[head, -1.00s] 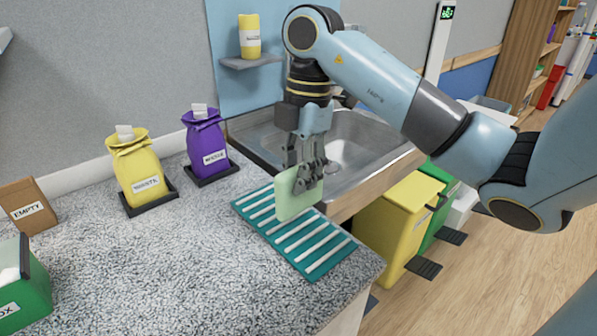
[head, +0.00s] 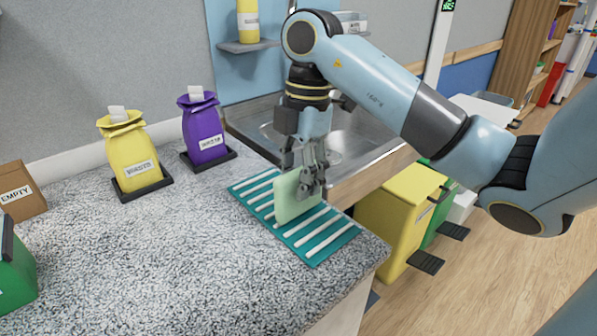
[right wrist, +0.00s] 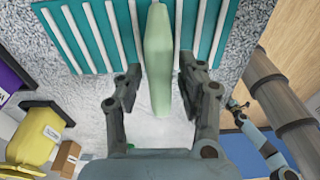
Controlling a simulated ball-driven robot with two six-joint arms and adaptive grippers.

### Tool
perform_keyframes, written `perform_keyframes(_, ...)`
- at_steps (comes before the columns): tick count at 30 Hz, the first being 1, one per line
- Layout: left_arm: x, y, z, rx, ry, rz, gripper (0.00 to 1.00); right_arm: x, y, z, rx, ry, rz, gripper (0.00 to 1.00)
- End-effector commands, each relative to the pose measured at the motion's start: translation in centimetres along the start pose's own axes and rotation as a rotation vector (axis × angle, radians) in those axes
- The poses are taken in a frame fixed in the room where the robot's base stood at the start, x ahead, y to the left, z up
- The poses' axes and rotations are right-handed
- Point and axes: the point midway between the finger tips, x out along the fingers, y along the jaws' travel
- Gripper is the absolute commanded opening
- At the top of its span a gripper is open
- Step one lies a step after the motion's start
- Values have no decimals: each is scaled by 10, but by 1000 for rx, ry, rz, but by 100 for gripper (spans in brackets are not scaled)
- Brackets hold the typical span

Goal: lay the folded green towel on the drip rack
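The folded green towel (head: 290,198) is a pale green slab standing upright on its edge, at the teal drip rack (head: 322,240) with white bars. My right gripper (head: 310,180) is around the towel's right end in the head view, pointing down. In the right wrist view the towel (right wrist: 158,62) stands between the two fingers of my right gripper (right wrist: 158,78), with a narrow gap on either side, so the fingers look parted. The towel's lower edge appears to touch the rack's bars.
A yellow bag (head: 130,155) and a purple bag (head: 205,130) stand on black trays at the back of the speckled counter (head: 170,245). A sink (head: 355,135) lies behind the rack. A yellow bin (head: 400,215) stands beyond the counter's right edge.

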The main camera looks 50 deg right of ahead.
Motion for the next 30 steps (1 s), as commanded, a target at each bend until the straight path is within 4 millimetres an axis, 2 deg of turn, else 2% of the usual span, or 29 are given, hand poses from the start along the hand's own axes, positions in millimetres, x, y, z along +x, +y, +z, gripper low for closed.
perform_keyframes(9, -1, 0, 0, 0, 1, 1, 45, -1, 0, 0, 0, 0, 0, 44)
perform_keyframes(14, -8, 0, -2, 0, 2, 1, 45, -11, 0, -1, -1, 0, 1, 44)
perform_keyframes(20, -33, -2, -5, -1, 4, 1, 45, -40, 0, -1, -1, -1, 2, 44)
perform_keyframes(30, -90, -6, -13, -1, 8, 1, 45, -108, 0, -1, 0, -1, 1, 44)
